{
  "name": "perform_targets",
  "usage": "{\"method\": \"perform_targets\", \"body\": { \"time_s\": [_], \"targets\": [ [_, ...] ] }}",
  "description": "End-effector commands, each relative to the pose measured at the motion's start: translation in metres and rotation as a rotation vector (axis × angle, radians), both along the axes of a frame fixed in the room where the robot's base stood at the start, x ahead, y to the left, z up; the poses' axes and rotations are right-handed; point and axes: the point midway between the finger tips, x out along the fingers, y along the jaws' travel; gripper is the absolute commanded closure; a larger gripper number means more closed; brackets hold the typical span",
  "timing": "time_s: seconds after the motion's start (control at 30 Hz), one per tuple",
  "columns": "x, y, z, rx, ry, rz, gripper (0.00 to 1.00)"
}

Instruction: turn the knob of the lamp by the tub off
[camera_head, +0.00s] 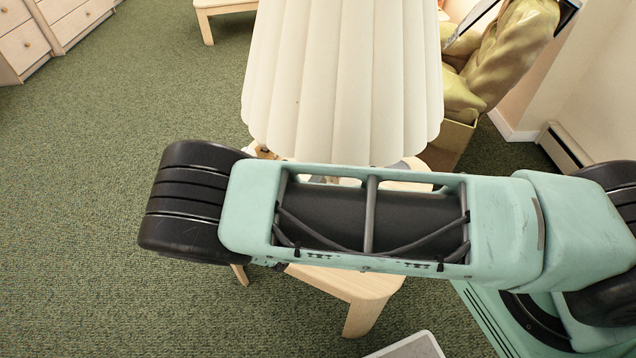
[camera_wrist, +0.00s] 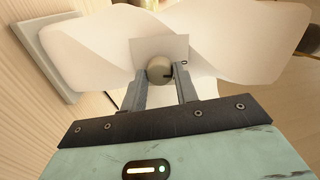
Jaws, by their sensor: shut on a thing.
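The lamp shows in the head view as a large cream pleated shade (camera_head: 345,75) above a small wooden table (camera_head: 350,285). My arm covers the lamp's lower part there. In the wrist view, the lamp's white twisted body (camera_wrist: 235,40) lies across the top, with a pale square foot (camera_wrist: 45,45) at the left. A small square plate (camera_wrist: 160,45) on the body carries a round knob (camera_wrist: 158,69). My gripper (camera_wrist: 160,78) is shut on the knob, one finger on each side. My gripper is hidden in the head view. I cannot make out a tub for certain.
An olive-yellow armchair-like piece (camera_head: 505,55) stands behind and right of the lamp. Wooden drawers (camera_head: 35,35) stand at the far left. A pale-rimmed grey object (camera_head: 410,348) shows at the bottom edge. Green carpet (camera_head: 90,260) is clear on the left.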

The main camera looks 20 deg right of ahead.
Motion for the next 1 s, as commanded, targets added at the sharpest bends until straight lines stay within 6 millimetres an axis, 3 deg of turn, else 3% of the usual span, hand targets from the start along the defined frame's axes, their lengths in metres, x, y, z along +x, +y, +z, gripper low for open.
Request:
{"method": "perform_targets", "body": {
  "time_s": [0.7, 0.73, 0.8, 1.0],
  "targets": [
    [-0.0002, 0.0009, -0.001, -0.047, 0.055, 0.002, 0.93],
    [-0.0002, 0.0009, -0.001, -0.047, 0.055, 0.002, 0.62],
    [-0.0003, 0.0009, -0.0009, -0.047, 0.055, 0.001, 0.49],
    [-0.0001, 0.0005, -0.0005, -0.047, 0.053, 0.001, 0.49]
  ]
}}
